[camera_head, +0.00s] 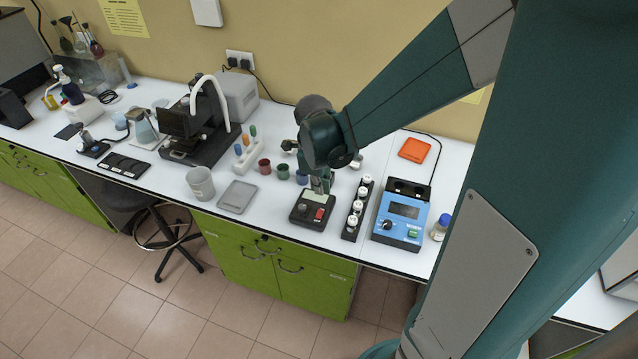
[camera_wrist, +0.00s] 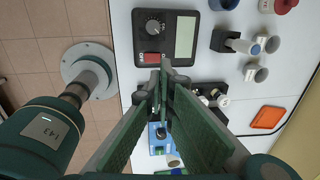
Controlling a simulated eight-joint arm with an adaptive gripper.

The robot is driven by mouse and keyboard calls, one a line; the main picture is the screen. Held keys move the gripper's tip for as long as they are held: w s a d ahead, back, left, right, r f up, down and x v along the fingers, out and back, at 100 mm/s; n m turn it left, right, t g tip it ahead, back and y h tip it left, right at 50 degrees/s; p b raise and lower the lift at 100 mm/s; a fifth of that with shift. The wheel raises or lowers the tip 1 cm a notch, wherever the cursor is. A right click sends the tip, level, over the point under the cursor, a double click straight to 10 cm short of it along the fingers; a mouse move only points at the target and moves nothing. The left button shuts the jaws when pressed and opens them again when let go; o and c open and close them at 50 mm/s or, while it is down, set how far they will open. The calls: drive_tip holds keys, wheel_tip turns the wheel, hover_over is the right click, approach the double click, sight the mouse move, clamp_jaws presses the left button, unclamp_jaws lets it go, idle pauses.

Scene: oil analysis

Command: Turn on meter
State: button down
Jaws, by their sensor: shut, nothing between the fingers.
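A dark meter (camera_head: 301,215) stands near the front edge of the white bench, with a grey display, a round knob and a red switch (camera_head: 320,213). In the wrist view the meter (camera_wrist: 146,42) is at the top, with its display (camera_wrist: 185,37) to the right of the knob (camera_wrist: 153,27) and its red rocker switch (camera_wrist: 149,58) below. My gripper (camera_head: 326,189) is shut and empty, pointing down over the meter. In the wrist view the fingertips (camera_wrist: 165,66) appear close to the switch's lower right; I cannot tell whether they touch it. The display shows no readable digits.
A black rack (camera_head: 350,232) with several white-capped vials is right of the meter. Beyond it stands a blue instrument (camera_head: 399,221) with a display and knob. Small coloured pots (camera_head: 283,172) stand behind the meter. A grey tray (camera_head: 237,197) lies to its left.

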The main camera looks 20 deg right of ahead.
sight(321, 210)
drive_tip(key=shift+w+d+f, duration=0.15)
drive_tip(key=shift+f, duration=1.55)
drive_tip(key=shift+w+d+f, duration=0.2)
drive_tip(key=shift+f, duration=1.5)
drive_tip(key=shift+w+d+f, duration=0.15)
drive_tip(key=shift+f, duration=1.55)
drive_tip(key=shift+b, duration=0.3)
drive_tip(key=shift+w+d+f+g+y+b, duration=0.15)
drive_tip(key=shift+f+g+y+b, duration=0.25)
drive_tip(key=shift+f+b, duration=0.15)
drive_tip(key=shift+r, duration=0.15)
drive_tip(key=shift+s+a+r, duration=0.2)
drive_tip(key=shift+s+a, duration=0.35)
drive_tip(key=shift+s, duration=0.05)
drive_tip(key=shift+r, duration=0.15)
